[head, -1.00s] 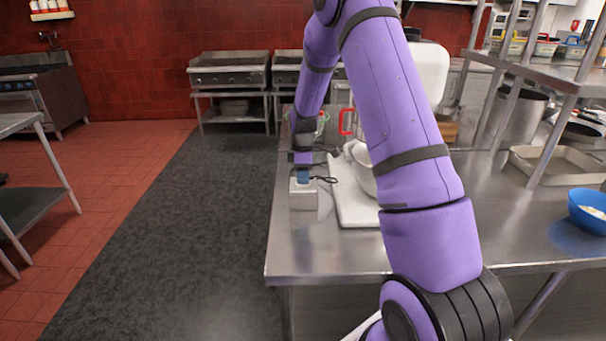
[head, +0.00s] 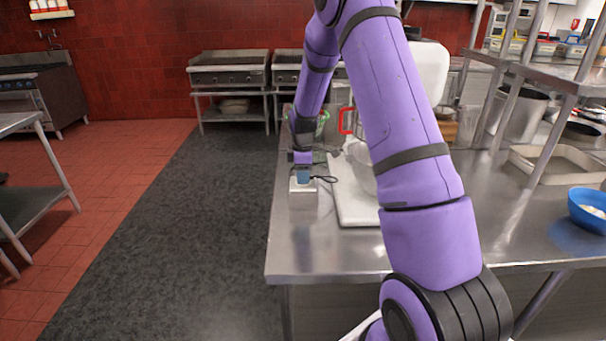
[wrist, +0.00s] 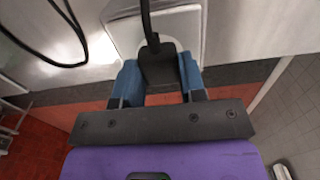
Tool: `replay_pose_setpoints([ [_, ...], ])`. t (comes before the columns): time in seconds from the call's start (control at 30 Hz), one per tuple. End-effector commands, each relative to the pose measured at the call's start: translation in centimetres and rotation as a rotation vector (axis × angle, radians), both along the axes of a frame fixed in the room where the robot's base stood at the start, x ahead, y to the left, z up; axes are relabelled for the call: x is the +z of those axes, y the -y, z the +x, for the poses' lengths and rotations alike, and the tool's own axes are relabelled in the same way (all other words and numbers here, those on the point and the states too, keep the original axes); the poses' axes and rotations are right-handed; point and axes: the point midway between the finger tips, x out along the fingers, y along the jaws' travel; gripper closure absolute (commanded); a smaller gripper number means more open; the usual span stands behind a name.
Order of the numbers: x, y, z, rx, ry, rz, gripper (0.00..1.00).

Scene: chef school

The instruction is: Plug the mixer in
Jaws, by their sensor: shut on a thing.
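My gripper (head: 303,174) points down at the left edge of the steel counter. Its blue fingers are shut on a black plug (wrist: 158,68), with its cord (wrist: 147,18) rising from it in the wrist view. The white socket (head: 296,189) lies under the fingertips on the counter; its pale plate also shows behind the plug in the wrist view (wrist: 188,42). The plug's prongs are hidden, so I cannot tell whether it is seated. The white mixer (head: 430,72) stands behind my arm, partly hidden, with its bowl (head: 362,165) beside my arm.
A white board (head: 350,205) lies under the mixer, right of the socket. A black cord loop (head: 325,178) lies beside the gripper. A red-handled jug (head: 346,122) and a green bowl (head: 323,119) stand farther back. The front counter (head: 320,250) is clear.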

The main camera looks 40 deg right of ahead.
Motion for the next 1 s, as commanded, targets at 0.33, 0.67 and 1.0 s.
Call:
replay_pose_setpoints([
  [0.33, -0.3, 0.0, 0.0, 0.0, 0.0, 0.0, 0.6],
  [0.67, -0.3, 0.0, 0.0, 0.0, 0.0, 0.0, 0.33],
  [1.0, 0.7, 0.0, 0.0, -0.001, 0.001, 0.0, 0.33],
])
